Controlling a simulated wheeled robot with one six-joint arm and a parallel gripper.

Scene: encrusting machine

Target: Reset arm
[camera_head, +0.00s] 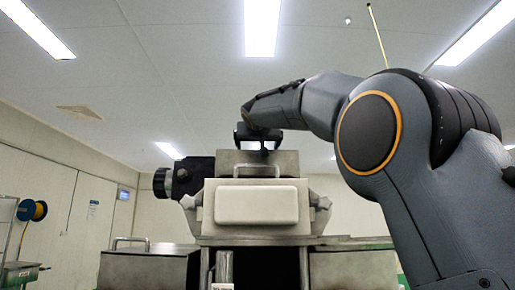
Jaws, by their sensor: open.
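My arm rises from the lower right, bends at a large grey joint with an orange ring, and reaches left toward the machine. My gripper (259,140) shows small and dark at the arm's end, open, with nothing seen between its fingers. It appears just above or in front of the top of the encrusting machine (257,205); I cannot tell whether it touches. The machine is a metal body with a pale rounded front panel, a handle on its upper part and a dark motor-like unit at its left.
Metal covers flank the machine, the left one (148,268) with a handle. A blue and orange reel (32,210) hangs at the far left above a metal cart (22,272). Pale walls stand behind. The space above the machine, left of my arm, is clear.

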